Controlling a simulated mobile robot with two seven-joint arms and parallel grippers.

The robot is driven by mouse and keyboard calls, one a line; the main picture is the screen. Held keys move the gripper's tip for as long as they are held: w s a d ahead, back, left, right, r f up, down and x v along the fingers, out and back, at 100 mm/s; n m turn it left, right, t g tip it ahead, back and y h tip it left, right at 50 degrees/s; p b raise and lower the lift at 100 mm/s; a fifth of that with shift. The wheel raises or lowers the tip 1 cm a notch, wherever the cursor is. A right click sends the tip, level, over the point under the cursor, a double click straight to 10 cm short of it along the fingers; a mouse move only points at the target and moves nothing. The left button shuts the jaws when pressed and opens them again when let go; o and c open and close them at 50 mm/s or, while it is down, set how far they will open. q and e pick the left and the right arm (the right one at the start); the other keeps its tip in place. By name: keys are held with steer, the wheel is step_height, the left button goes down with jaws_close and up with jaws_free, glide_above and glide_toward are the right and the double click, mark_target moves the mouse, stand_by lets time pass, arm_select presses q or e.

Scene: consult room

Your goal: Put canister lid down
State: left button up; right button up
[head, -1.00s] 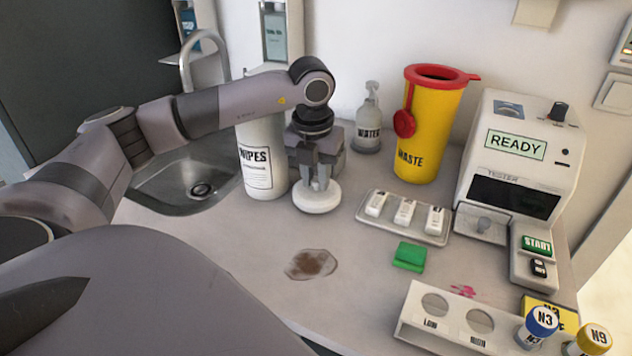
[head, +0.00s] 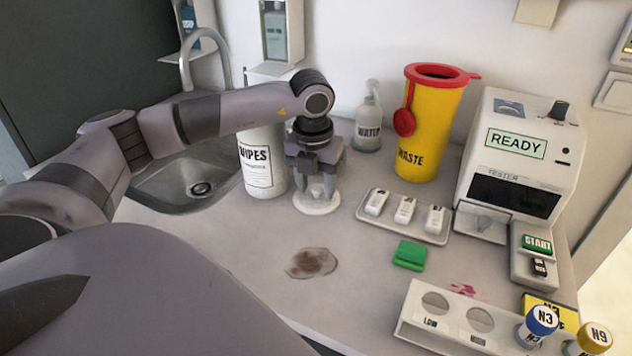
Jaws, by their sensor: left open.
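The white round canister lid (head: 316,204) lies on the counter, just right of the wipes canister. My left gripper (head: 316,190) is directly above the lid, pointing down, with its fingers spread open around the lid's raised middle. I cannot tell whether the fingers touch it. The white canister marked WIPES (head: 262,165) stands upright behind and left of the gripper; its top is hidden by my left arm. My right gripper is not in view.
A sink (head: 165,187) is at left. A brown spill (head: 312,263) and a green sponge (head: 409,255) lie in front. A tray (head: 446,238) with several cassettes, a yellow waste bin (head: 432,130), a WATER bottle (head: 368,130) and a tester (head: 520,150) stand to the right.

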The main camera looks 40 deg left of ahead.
mark_target(313, 202)
arm_select(q)
step_height(313, 202, up, 12)
steer(key=s, duration=0.1)
steer(key=shift+s+d+b, duration=0.2)
steer(key=shift+d+b, duration=0.1)
steer(key=shift+b, duration=0.05)
stand_by(0.5)
